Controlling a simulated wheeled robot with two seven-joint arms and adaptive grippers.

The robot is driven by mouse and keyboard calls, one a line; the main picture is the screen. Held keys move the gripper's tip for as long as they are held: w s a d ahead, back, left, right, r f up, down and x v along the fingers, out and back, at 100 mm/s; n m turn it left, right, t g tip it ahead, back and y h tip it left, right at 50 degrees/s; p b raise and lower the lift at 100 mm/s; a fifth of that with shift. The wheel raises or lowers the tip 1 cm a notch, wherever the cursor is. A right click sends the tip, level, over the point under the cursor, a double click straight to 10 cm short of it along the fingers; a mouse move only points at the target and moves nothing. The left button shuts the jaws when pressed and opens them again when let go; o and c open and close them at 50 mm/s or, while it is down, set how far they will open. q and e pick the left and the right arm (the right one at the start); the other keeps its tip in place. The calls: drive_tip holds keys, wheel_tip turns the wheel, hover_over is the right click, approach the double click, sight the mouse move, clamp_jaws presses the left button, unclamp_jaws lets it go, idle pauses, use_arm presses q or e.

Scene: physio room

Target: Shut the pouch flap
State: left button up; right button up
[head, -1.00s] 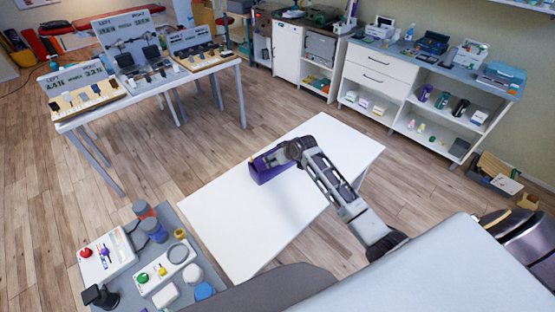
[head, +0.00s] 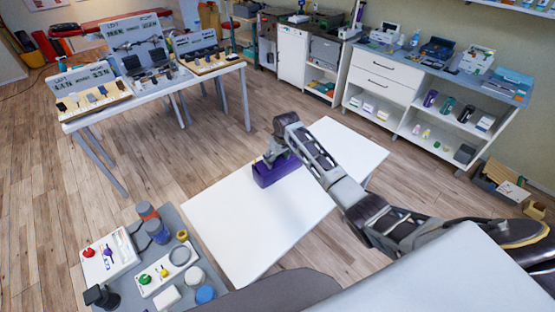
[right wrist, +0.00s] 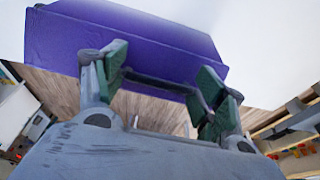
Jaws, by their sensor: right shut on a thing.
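The purple pouch (head: 279,174) stands on the white table, near its far left edge. My right gripper (head: 274,153) is at the pouch's upper far side in the head view. In the right wrist view the pouch (right wrist: 130,38) fills the top, and my right gripper's green-padded fingers (right wrist: 165,85) are at its near edge. A dark strip lies between the pads along that edge, and the gripper is shut on the pouch there. I cannot tell the flap apart from the pouch body. My left gripper is not in view.
The white table (head: 235,220) is otherwise bare. A grey side table (head: 190,222) with bottles and switch boxes stands at the lower left. A display table (head: 160,95) is at the back left, and a shelf unit (head: 395,75) at the back right.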

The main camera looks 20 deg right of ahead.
drive_tip(key=shift+w+a+f+g+b, duration=0.1)
drive_tip(key=shift+w+f+g+b, duration=0.2)
drive_tip(key=shift+g, duration=0.4)
drive_tip(key=shift+w+a+f+g+h+b, duration=0.1)
drive_tip(key=shift+w+f+g+h+b, duration=0.15)
drive_tip(key=shift+g+b, duration=0.45)
drive_tip(key=shift+w+a+f+g+h+b, duration=0.15)
drive_tip(key=shift+g+b, duration=0.4)
drive_tip(key=shift+b, duration=0.6)
drive_tip(key=shift+w+f+g+h+b, duration=0.15)
drive_tip(key=shift+g+b, duration=0.4)
drive_tip(key=shift+b, duration=0.6)
drive_tip(key=shift+w, duration=0.1)
drive_tip(key=o, duration=0.8)
drive_tip(key=shift+w+r, duration=0.1)
drive_tip(key=shift+r, duration=0.15)
drive_tip(key=shift+r, duration=0.1)
